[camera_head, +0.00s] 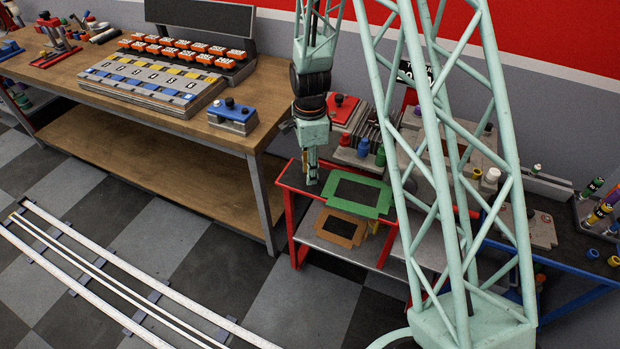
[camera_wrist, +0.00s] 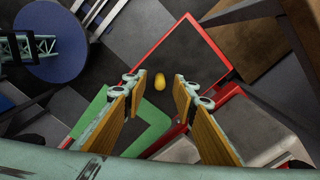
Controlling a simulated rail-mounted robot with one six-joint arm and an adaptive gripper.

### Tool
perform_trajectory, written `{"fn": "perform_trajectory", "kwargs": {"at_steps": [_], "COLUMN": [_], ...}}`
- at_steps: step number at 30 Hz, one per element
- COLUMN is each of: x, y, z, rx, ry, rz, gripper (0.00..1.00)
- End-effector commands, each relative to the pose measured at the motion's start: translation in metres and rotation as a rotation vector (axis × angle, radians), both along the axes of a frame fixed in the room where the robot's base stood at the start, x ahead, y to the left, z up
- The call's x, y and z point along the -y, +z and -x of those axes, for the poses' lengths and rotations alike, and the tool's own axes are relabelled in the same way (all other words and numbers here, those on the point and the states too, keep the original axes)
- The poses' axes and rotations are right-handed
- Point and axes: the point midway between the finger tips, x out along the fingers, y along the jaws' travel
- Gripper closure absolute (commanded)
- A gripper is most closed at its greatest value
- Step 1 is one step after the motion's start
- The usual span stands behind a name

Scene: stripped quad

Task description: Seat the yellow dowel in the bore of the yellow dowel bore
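The yellow dowel (camera_wrist: 159,81) shows in the wrist view as a small rounded yellow piece, seen near end-on over a dark surface. My gripper (camera_head: 311,180) points down over the left end of the dark-topped red bench in the head view. In the wrist view its two fingers are spread, one on each side of the dowel, with a visible gap to it. In the head view I cannot make out the dowel at the gripper. I cannot identify the yellow dowel bore in either view.
A green frame (camera_head: 377,206) lies just right of my gripper on the red bench (camera_head: 293,214). A brown frame (camera_head: 341,240) sits lower. A red block (camera_head: 343,106) and small coloured knobs stand behind. A wooden workbench (camera_head: 150,115) carrying a blue block (camera_head: 232,126) is left.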

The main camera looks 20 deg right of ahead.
Motion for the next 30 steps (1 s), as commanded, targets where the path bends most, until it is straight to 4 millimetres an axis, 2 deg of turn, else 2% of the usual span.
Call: {"fn": "perform_trajectory", "kwargs": {"at_steps": [5, 14, 30], "x": [0.0, 0.0, 0.0], "y": [0.0, 0.0001, 0.0072], "z": [0.0, 0.0, -0.0005], "rx": [0.0, 0.0, 0.001], "ry": [0.0, 0.0, 0.0], "rz": [0.0, 0.0, 0.0], "gripper": [0.74, 1.0, 1.0]}}
